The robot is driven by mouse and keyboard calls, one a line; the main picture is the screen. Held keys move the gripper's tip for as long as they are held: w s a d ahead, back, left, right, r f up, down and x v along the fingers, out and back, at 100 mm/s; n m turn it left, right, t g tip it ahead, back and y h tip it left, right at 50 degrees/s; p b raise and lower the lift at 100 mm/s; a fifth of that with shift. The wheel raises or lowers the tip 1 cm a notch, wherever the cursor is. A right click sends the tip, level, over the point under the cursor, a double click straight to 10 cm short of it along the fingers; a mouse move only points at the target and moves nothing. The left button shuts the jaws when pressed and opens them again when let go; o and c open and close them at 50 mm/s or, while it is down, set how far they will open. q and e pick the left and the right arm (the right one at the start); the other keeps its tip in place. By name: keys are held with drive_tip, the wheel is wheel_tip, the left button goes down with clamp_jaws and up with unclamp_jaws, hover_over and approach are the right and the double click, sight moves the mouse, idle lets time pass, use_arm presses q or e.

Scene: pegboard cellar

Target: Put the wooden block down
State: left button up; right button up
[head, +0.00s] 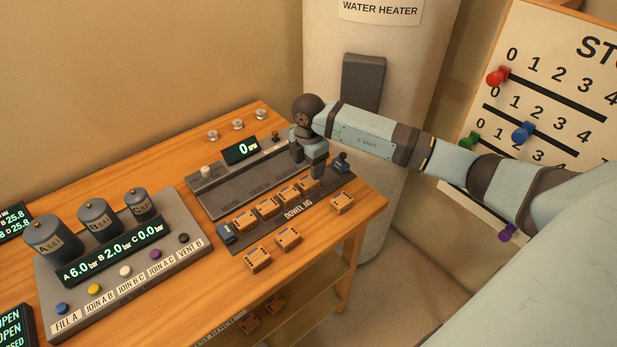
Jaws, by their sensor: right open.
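Several small orange wooden blocks with dark marks are in view. A row of them stands on the dowel jig (299,211), and the wooden block (309,184) at the row's right end is closest to my right gripper (309,166). My right gripper points down, open, with its fingers just behind and above that block. I cannot tell whether a finger touches it. The other blocks in the row are the left one (245,219), the second (268,207) and the third (290,194). My left gripper is out of view.
Loose blocks lie in front of the jig (341,204) (288,238) (258,258). Blue end stops (226,234) (341,163) flank the row. A grey panel with a display (240,150) lies behind. The canister console (120,265) fills the table's left. The water heater (380,30) stands behind.

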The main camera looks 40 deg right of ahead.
sight(309, 181)
drive_tip(key=shift+r, duration=2.75)
